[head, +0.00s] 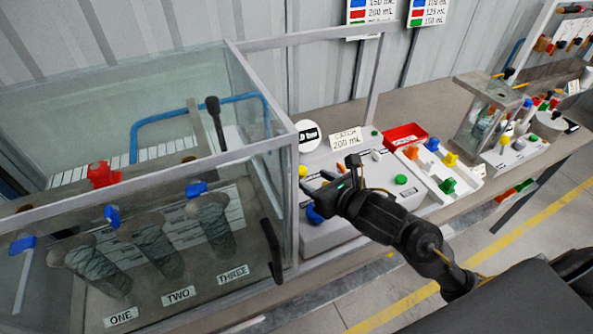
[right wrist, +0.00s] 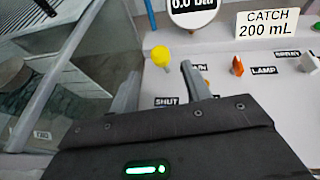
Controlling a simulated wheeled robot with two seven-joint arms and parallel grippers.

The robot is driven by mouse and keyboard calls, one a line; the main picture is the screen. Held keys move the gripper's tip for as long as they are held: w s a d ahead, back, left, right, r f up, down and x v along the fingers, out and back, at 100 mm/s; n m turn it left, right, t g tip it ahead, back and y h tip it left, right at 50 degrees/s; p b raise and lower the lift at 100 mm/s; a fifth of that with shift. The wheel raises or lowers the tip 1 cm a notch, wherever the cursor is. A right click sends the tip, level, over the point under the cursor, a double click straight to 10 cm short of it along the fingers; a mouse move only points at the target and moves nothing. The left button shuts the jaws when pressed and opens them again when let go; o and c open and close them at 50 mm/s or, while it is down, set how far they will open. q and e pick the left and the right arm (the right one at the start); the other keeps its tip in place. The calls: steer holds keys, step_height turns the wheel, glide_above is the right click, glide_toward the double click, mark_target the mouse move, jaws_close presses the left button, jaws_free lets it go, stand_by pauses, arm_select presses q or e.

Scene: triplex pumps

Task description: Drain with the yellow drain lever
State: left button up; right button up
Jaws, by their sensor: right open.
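The yellow drain lever (head: 303,171) shows as a small yellow knob at the left end of the white control panel (head: 345,225), beside the glass tank. In the right wrist view it is a yellow ball (right wrist: 160,54) above the label reading SHUT; a second label is partly hidden by a finger. My right gripper (head: 317,184) is open over the panel, just right of and nearer than the yellow knob. In the right wrist view its fingers (right wrist: 160,90) reach toward the ball, with nothing seen between them. Contact with the lever cannot be told. My left gripper is not in view.
The glass tank (head: 150,190) with a metal frame stands close on the left. A round gauge (head: 309,136) and a CATCH 200 mL sign (head: 345,140) stand behind. A blue knob (head: 315,214) is in front; an orange knob (right wrist: 237,65) is to the right.

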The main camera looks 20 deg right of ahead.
mark_target(305, 174)
steer(key=x, duration=0.8)
steer(key=shift+w+a+f+p, duration=0.1)
steer(key=shift+w+f+p, duration=0.1)
steer(key=shift+p, duration=0.1)
steer(key=shift+w+f, duration=0.2)
steer(key=shift+w, duration=0.15)
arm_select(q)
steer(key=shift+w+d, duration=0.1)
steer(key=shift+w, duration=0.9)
arm_select(e)
jaws_close()
